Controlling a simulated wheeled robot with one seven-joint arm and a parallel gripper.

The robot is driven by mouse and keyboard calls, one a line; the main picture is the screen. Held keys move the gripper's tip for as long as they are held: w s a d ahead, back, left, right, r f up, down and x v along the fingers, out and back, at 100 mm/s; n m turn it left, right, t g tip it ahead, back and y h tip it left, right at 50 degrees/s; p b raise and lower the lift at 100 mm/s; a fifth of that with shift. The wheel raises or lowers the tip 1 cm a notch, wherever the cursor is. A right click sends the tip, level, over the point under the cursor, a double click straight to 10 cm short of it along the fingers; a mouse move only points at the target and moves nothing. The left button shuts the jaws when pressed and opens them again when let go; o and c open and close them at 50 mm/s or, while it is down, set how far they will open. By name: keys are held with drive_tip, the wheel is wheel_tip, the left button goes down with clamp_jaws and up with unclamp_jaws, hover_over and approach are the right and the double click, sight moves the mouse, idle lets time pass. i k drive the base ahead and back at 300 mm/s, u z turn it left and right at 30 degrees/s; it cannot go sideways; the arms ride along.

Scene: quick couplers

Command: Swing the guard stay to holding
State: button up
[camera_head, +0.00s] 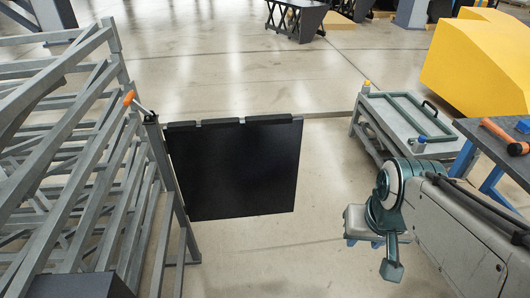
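A black guard panel (245,170) stands upright beside a grey post (165,165) at the end of the rack, with dark strips along its top edge. What looks like the guard stay (139,104) is a short light rod with an orange end, at the top of this post. It tilts up and to the left, and the orange end is clear of the panel. My gripper (362,241) hangs to the right of the panel, well apart from the stay and the panel. Its fingers are too small and partly hidden to tell open from shut. I see nothing held in it.
A grey metal rack (75,150) fills the left side. A low cart (400,125) stands at right behind my arm. A workbench (510,165) with an orange-handled tool (496,130) is at the right edge. The floor between panel and cart is clear.

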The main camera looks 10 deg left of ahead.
sight(129, 99)
drive_tip(key=z, duration=0.35)
drive_tip(key=i, duration=4.5)
drive_tip(key=u, duration=4.7)
drive_tip(key=i, duration=1)
drive_tip(key=u, duration=0.1)
